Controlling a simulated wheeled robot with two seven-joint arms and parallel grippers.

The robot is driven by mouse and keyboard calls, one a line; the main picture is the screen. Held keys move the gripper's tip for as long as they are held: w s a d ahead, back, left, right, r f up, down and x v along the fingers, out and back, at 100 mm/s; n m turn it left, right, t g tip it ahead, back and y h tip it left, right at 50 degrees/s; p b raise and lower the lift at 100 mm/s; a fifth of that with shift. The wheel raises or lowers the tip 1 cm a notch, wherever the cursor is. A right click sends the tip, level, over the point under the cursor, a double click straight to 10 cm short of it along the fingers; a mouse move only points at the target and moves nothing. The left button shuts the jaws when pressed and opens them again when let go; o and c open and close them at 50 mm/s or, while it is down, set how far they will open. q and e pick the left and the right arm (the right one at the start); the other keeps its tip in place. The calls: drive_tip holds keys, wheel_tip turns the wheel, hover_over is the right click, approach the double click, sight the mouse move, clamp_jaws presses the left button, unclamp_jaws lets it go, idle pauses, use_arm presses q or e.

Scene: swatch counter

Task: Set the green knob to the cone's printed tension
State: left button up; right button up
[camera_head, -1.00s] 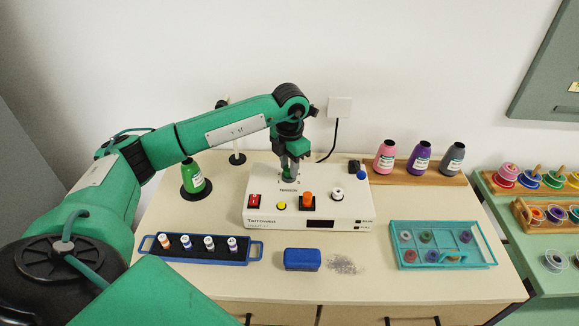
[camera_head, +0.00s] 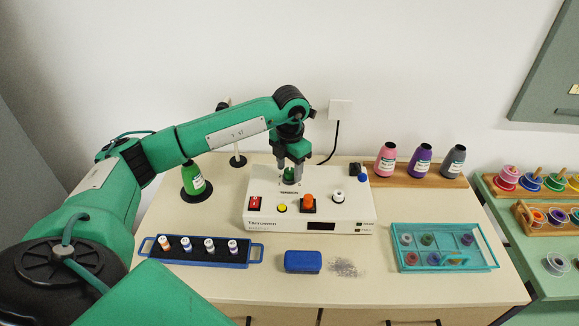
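The green knob (camera_head: 289,174) is at the top back of the white machine (camera_head: 345,211). My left gripper (camera_head: 290,178) points down over it with its fingers around the knob; whether they press on it is too small to tell. A green cone (camera_head: 195,179) with a white label stands at the left on a dark base; its print is too small to read. The machine also has a red switch (camera_head: 255,203), a yellow button (camera_head: 282,207), an orange knob (camera_head: 308,201), a white knob (camera_head: 338,196) and a dark display (camera_head: 321,225). My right gripper is not in view.
A blue tray (camera_head: 250,251) with several small spools lies in front left. A blue box (camera_head: 303,261) and a grey pile (camera_head: 345,267) lie in front. A teal caddy (camera_head: 410,268) is at right. Pink (camera_head: 386,160), purple (camera_head: 420,161) and grey (camera_head: 454,162) cones stand behind.

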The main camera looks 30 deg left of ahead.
sight(290, 170)
use_arm(q)
drive_tip(key=shift+r, duration=0.1)
drive_tip(key=shift+r, duration=0.35)
wheel_tip(290, 170, up, 13)
drive_tip(key=b, duration=0.2)
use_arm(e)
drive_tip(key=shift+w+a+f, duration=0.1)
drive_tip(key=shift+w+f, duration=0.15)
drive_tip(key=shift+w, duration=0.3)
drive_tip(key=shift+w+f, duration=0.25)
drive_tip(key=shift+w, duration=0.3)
use_arm(q)
drive_tip(key=shift+d, duration=0.1)
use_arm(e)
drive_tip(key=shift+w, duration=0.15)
